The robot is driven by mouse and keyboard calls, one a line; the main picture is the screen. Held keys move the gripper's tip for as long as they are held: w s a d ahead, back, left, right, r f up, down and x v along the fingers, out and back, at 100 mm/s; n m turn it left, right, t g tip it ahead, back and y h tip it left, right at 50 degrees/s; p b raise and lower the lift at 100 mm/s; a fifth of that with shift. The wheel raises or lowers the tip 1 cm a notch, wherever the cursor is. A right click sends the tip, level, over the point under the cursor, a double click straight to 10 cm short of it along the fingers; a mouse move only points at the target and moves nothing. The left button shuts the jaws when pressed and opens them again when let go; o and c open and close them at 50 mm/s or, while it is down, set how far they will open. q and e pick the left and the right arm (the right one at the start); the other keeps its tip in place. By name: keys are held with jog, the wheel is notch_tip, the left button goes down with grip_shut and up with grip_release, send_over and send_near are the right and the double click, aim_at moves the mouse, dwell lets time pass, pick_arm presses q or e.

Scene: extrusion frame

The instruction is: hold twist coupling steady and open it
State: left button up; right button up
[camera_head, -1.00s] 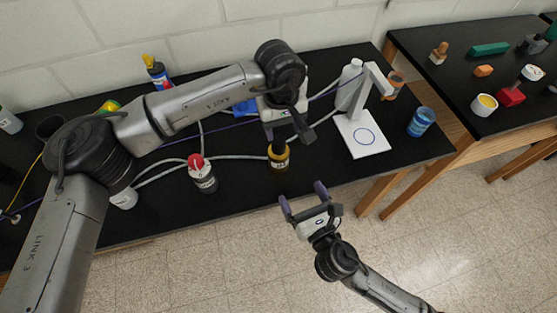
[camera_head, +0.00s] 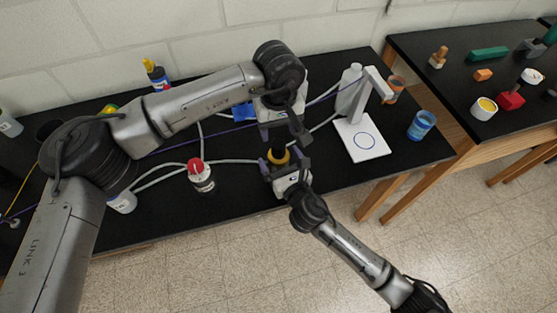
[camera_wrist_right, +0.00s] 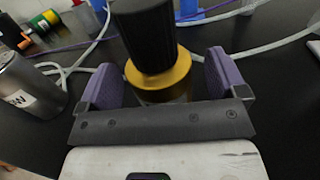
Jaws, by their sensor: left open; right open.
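The twist coupling (camera_head: 278,156) stands upright near the table's front edge, with a gold-yellow collar and a black upper part. It also shows in the right wrist view (camera_wrist_right: 160,78). My right gripper (camera_head: 285,164) is open at the coupling's front, one purple finger on each side of the gold collar, with gaps visible in the wrist view. My left gripper (camera_head: 281,130) is open above the coupling, pointing down. It partly hides the coupling's black top in the head view.
A red-capped bottle (camera_head: 201,177) stands left of the coupling. Grey hoses (camera_head: 237,158) run across the black table (camera_head: 240,204). A white stand (camera_head: 361,137) and a blue cup (camera_head: 421,124) stand to the right. The front edge is close.

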aim_at(279, 144)
jog(key=shift+w+a, duration=0.2)
jog(key=shift+w, duration=0.2)
jog(key=c, duration=1.5)
pick_arm(q)
jog(key=shift+n, duration=0.3)
pick_arm(e)
jog(key=shift+c, duration=0.8)
pick_arm(q)
jog(key=shift+n, duration=0.4)
pick_arm(e)
grip_shut()
pick_arm(q)
jog(key=n, duration=0.2)
jog(key=shift+n, duration=0.3)
jog(key=shift+f, duration=0.2)
jog(key=shift+n, duration=0.3)
jog(key=shift+f, duration=3.75)
